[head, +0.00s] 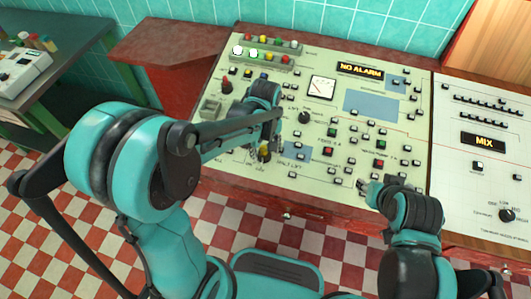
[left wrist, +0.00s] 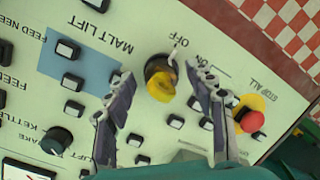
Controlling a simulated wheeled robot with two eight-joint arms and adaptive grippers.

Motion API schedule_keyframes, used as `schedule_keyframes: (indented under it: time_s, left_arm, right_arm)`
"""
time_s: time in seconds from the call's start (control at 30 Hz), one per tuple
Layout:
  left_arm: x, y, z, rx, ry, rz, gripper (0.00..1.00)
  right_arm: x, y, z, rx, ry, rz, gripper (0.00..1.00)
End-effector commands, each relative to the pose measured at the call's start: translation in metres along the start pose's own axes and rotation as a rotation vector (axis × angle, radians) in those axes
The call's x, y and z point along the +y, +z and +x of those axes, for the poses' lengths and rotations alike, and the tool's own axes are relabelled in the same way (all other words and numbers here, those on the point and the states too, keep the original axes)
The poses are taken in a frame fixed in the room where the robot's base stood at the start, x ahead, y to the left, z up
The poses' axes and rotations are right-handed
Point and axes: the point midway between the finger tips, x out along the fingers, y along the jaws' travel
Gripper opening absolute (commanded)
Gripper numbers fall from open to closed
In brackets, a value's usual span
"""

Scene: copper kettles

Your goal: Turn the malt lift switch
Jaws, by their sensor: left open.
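The malt lift switch is a dark round knob with a yellow grip (left wrist: 160,82), between the printed words MALT LIFT and OFF/ON in the left wrist view. In the head view its yellow top (head: 265,152) shows near the panel's front edge. My left gripper (left wrist: 158,72) is open, with one finger on each side of the knob and visible gaps between. In the head view the left gripper (head: 264,143) reaches down over the switch and partly hides it. My right gripper (head: 369,193) hangs over the panel's front right part; its opening is unclear.
The cream panel (head: 228,160) carries many small push buttons. A red stop-all button on a yellow base (left wrist: 252,118) stands close beside one left finger. A dark rotary knob (left wrist: 56,140) lies farther away. A second panel (head: 455,180) adjoins at right.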

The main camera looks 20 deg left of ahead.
Motion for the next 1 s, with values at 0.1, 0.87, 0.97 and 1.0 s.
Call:
schedule_keyframes:
  time_s: [0.1, 0.87, 0.97, 1.0]
  left_arm:
    - [-0.0001, 0.0001, 0.0065, 0.000, 0.000, 0.000, 0.55]
    - [-0.0002, 0.0000, 0.0060, 0.000, 0.000, 0.013, 0.05]
    - [-0.0003, 0.0000, 0.0060, 0.000, 0.000, 0.031, 0.05]
    - [-0.0003, 0.0000, 0.0060, 0.000, 0.000, 0.042, 0.05]
  right_arm:
    - [0.0000, 0.0016, 0.0023, 0.000, 0.000, 0.000, 0.40]
    - [0.0000, 0.0012, 0.0017, 0.000, 0.000, 0.000, 0.40]
    - [0.0000, 0.0010, 0.0014, 0.000, 0.000, 0.000, 0.40]
    - [0.0000, 0.0009, 0.0013, 0.000, 0.000, 0.000, 0.40]
